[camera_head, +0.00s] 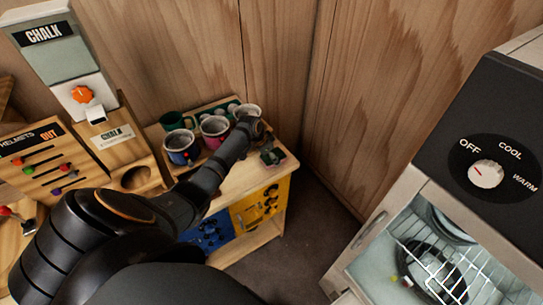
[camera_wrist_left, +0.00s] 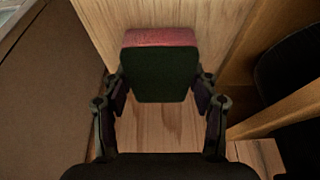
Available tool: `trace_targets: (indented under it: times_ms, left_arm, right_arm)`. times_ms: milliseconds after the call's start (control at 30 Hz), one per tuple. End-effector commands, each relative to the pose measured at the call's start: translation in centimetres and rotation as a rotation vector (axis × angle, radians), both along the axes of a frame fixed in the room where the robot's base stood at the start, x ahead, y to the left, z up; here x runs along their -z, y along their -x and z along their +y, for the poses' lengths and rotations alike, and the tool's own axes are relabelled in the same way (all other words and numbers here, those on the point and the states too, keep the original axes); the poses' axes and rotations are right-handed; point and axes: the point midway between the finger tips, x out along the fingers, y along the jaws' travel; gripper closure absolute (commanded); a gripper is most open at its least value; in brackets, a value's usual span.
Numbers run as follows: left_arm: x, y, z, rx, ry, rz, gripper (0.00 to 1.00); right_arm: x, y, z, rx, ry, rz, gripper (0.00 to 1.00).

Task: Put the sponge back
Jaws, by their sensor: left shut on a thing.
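The sponge (camera_wrist_left: 165,70), a dark green block with a reddish-pink layer along its top edge, is in the left wrist view. My left gripper (camera_wrist_left: 163,95) is shut on it, with one finger against each side. In the head view my left arm reaches across to the right end of the wooden shelf unit, and my left gripper (camera_head: 271,156) is small there over its top. The sponge cannot be told apart clearly in that view. Whether it touches the wood below is hard to tell. My right gripper is not in view.
Several mugs (camera_head: 214,130) stand on the shelf unit (camera_head: 241,181) behind my left arm. Blue and yellow bins (camera_head: 262,203) are below. A chalk dispenser (camera_head: 60,60) stands at left. A cabinet with an OFF-COOL-WARM dial (camera_head: 485,174) and wire rack is at right.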

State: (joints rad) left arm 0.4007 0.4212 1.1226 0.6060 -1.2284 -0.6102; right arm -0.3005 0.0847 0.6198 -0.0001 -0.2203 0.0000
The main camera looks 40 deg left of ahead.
Motion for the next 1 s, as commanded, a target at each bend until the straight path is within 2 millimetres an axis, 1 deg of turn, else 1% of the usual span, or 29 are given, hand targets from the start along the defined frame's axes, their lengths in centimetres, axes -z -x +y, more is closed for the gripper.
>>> trace_targets:
  times_ms: [33,67,200,233,500,633,767,1000]
  left_arm:
    - [0.3,0.0,0.0,0.000,0.000,0.001,0.65]
    - [0.3,0.0,0.0,0.000,0.000,0.000,0.39]
    - [0.2,0.0,0.0,0.000,0.000,0.000,0.20]
    - [0.2,0.0,0.0,0.000,0.000,0.000,0.18]
    - [0.2,0.0,0.0,0.000,0.000,0.000,0.18]
    - [-0.5,0.1,0.1,0.000,-0.002,-0.002,0.18]
    - [-2.7,1.0,0.6,0.001,-0.004,-0.002,0.18]
    - [-8.0,3.1,1.4,0.002,-0.006,-0.002,0.18]
  right_arm:
    - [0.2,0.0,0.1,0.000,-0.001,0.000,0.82]
    - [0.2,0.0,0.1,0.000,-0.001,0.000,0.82]
    - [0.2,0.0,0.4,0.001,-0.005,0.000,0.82]
    - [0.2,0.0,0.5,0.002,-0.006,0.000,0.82]
    - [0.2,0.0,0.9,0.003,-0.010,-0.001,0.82]
    - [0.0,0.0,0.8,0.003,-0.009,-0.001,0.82]
    - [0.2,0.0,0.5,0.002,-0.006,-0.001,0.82]
    - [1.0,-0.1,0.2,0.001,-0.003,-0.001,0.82]
